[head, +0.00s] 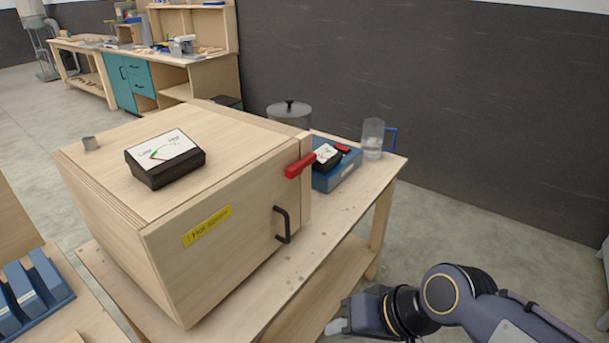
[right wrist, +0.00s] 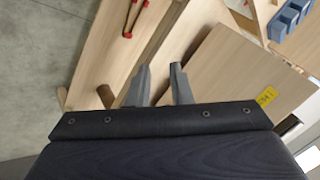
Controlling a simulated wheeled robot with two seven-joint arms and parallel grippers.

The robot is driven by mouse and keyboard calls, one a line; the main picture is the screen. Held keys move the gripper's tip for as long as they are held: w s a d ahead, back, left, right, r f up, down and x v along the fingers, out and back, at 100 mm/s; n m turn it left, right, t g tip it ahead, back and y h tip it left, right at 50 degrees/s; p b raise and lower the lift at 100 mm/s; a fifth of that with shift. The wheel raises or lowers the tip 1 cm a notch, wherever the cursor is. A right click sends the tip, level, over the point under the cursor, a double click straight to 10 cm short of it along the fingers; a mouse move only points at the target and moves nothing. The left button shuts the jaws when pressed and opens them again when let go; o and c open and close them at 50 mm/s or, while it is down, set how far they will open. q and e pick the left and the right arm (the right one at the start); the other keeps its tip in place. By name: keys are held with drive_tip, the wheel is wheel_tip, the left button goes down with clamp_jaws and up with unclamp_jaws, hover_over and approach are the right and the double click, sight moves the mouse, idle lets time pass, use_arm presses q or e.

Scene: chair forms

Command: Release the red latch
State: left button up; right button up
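The red latch (head: 300,165) is a short red lever at the upper right edge of the wooden box's (head: 225,250) front, above a black door handle (head: 282,225). The door looks closed. My right gripper (head: 337,326) is low at the bottom of the head view, in front of the table and well apart from the latch. In the right wrist view its two grey fingers (right wrist: 159,70) are spread with nothing between them. I cannot identify the latch for certain in that view. My left gripper is not in view.
A gauge box (head: 165,157) sits on the box top. A blue device (head: 335,168), a lidded pot (head: 289,113) and a clear jug (head: 373,138) stand behind it on the table (head: 345,207). Blue bins (head: 30,290) are at left. Floor right of the table is clear.

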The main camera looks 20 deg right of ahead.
drive_tip(key=w+r+m, duration=0.1)
drive_tip(key=w+m, duration=0.1)
drive_tip(key=w+r+m+y, duration=0.1)
drive_tip(key=w+m, duration=0.1)
drive_tip(key=w+r+m+y, duration=0.1)
drive_tip(key=w+m, duration=0.1)
drive_tip(key=shift+w+d+t, duration=0.15)
drive_tip(key=shift+w+t, duration=0.1)
drive_tip(key=shift+t, duration=0.05)
clamp_jaws()
drive_tip(key=w+d+m+t, duration=0.3)
drive_tip(key=w+d+m, duration=0.3)
drive_tip(key=w+m, duration=0.4)
drive_tip(key=w+d+m+t, duration=0.3)
drive_tip(key=w+d+m, duration=0.3)
drive_tip(key=w+m, duration=0.3)
drive_tip(key=shift+w+d+r+m, duration=0.3)
drive_tip(key=shift+w+r+m, duration=0.1)
drive_tip(key=shift+w, duration=0.2)
drive_tip(key=shift+f, duration=0.1)
